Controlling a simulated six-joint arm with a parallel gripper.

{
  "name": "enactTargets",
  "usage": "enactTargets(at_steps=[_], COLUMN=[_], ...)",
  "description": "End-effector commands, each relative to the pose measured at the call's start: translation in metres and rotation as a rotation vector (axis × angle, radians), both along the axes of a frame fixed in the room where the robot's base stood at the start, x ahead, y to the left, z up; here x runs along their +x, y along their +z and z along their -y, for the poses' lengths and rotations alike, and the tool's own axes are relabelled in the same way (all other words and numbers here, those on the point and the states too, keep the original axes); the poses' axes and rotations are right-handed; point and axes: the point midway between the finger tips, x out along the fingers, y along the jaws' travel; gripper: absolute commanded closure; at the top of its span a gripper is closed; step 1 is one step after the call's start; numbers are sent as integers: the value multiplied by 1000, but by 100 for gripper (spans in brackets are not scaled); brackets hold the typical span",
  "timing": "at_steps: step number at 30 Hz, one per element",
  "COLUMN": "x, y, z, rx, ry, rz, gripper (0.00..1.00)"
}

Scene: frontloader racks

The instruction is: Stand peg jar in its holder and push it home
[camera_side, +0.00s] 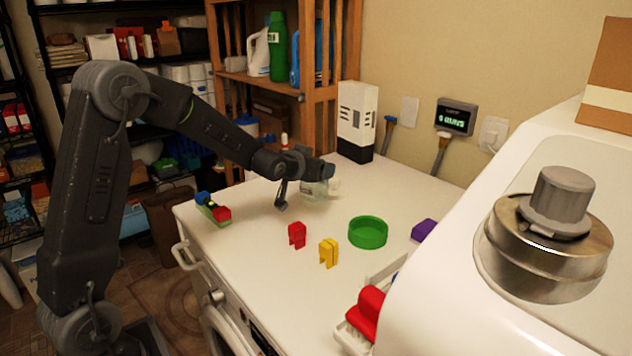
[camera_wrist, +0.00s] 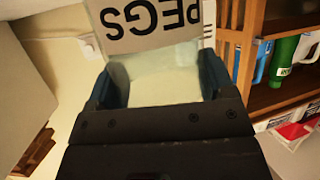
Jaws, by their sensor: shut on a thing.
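The peg jar (camera_wrist: 160,75) is clear and pale, with a white label reading PEGS that appears upside down in the wrist view. My gripper (camera_wrist: 155,85) is shut on it, with one finger on each side. In the side view my gripper (camera_side: 305,185) and the pale jar (camera_side: 318,190) are over the back part of the white top, partly hiding each other. I cannot tell whether the jar touches the surface. A round green holder (camera_side: 368,243) with a raised rim sits empty on the top, to the right of and nearer than the jar.
A red clip (camera_side: 297,235) and a yellow clip (camera_side: 329,252) lie in front of the green holder. A purple block (camera_side: 424,230) is at its right. A white and black box (camera_side: 357,122) stands behind. Coloured blocks (camera_side: 214,210) lie at the left edge. A large white machine fills the right.

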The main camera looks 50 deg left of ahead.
Motion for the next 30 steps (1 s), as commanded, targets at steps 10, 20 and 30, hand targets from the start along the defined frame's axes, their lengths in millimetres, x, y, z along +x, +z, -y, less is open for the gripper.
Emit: enactTargets(at_steps=[10,20,30], x=[-42,-66,-75], y=[33,53,62], z=[-44,-68,-77], rx=[3,3,1], ry=[5,5,-5], rz=[-2,-3,-4], gripper=[50,50,50])
